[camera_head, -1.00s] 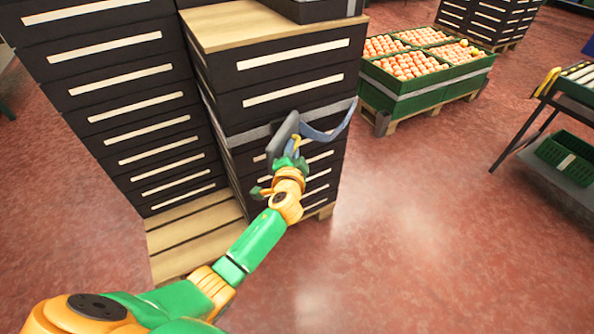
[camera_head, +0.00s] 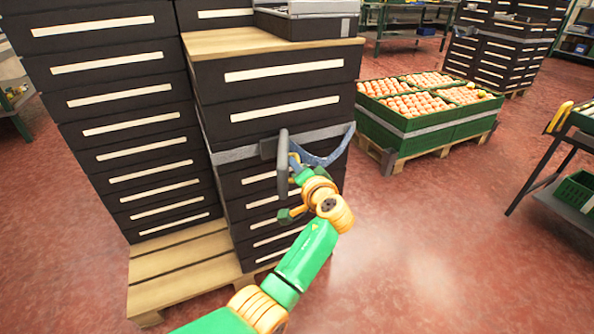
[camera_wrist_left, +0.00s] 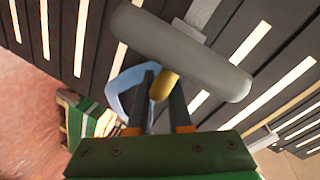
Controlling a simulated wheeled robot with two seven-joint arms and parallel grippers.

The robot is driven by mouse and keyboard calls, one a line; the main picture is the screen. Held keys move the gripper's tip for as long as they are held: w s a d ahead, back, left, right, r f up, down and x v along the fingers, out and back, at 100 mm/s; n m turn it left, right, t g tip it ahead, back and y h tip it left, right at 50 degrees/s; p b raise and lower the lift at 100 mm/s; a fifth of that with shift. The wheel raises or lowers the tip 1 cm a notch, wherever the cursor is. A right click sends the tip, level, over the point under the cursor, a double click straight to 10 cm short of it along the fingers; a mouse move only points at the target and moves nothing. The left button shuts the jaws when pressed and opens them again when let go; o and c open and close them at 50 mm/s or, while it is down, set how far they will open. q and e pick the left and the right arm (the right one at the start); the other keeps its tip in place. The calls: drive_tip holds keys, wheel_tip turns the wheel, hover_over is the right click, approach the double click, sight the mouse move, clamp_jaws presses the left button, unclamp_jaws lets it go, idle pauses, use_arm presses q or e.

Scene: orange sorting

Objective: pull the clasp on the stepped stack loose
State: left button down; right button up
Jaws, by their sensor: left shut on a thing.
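The stepped stack of dark crates (camera_head: 285,108) stands on a wooden pallet, with a grey strap (camera_head: 238,154) around it. A blue strap tail (camera_head: 326,158) loops out to the right. My right gripper is not in view.
A taller crate column (camera_head: 110,110) stands close on the left. Green crates of oranges (camera_head: 420,128) sit on a pallet behind right. A grey box (camera_head: 308,22) lies on the stack's wooden top. The red floor (camera_head: 430,250) is open to the right.

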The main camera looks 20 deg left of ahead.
use_arm(q)
drive_tip(key=shift+r, duration=0.1)
drive_tip(key=c, duration=0.8)
unclamp_jaws()
drive_tip(key=shift+w, duration=0.1)
drive_tip(key=shift+c, duration=0.2)
drive_tip(key=p+v, duration=0.1)
drive_tip(key=v, duration=0.6)
drive_tip(key=shift+p, duration=0.35)
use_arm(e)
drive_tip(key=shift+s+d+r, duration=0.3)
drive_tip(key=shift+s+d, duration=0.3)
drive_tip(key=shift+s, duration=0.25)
